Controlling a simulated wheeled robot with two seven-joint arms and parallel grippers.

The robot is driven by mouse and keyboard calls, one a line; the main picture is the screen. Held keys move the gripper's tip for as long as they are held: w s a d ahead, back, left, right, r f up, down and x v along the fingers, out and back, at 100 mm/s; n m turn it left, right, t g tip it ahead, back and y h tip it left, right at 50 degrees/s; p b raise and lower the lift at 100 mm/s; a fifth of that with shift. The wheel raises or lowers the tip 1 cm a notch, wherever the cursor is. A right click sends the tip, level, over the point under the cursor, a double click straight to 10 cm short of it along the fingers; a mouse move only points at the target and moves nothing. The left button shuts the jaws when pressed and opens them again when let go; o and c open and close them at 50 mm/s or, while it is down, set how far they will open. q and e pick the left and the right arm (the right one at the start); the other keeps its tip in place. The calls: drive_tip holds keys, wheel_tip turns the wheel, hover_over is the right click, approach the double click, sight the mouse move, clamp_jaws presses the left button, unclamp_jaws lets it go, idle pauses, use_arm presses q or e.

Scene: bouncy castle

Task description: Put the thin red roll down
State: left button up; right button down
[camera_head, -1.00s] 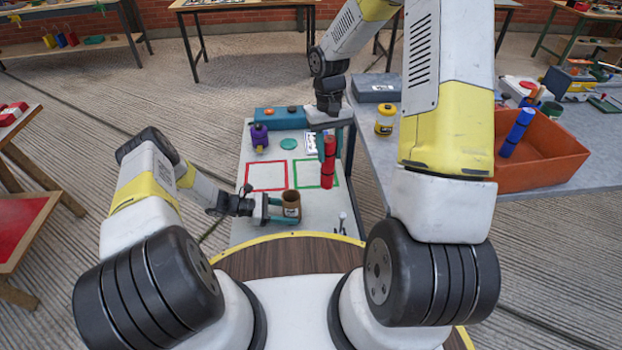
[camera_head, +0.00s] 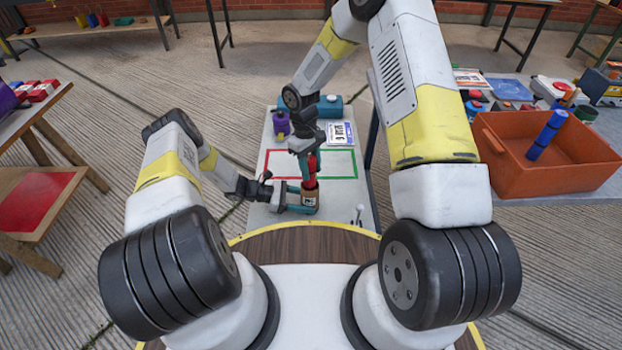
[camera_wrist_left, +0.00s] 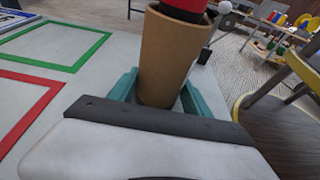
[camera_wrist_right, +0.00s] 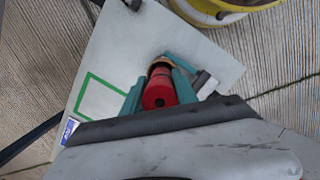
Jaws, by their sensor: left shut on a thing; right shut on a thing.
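The thin red roll (camera_head: 311,169) is upright in the head view, with its lower end in the mouth of a brown cup (camera_head: 311,196). My right gripper (camera_wrist_right: 160,82) is shut on the roll, seen from above in the right wrist view. My left gripper (camera_wrist_left: 160,90) is shut on the brown cup (camera_wrist_left: 168,55), which is upright low over or on the grey table; I cannot tell which. In the left wrist view a red and black end shows at the cup's mouth. How deep the roll sits is hidden by the cup wall.
The grey table (camera_head: 345,195) has a red outline (camera_head: 268,160) and a green outline (camera_head: 338,150). A purple container (camera_head: 281,123), a teal block (camera_head: 328,106) and a printed card (camera_head: 341,133) stand behind. An orange bin (camera_head: 545,165) is on the right table.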

sight(311, 178)
drive_tip(key=shift+f, duration=2.3)
drive_tip(key=shift+f, duration=0.1)
drive_tip(key=c, duration=0.9)
unclamp_jaws()
drive_tip(key=shift+c, duration=0.2)
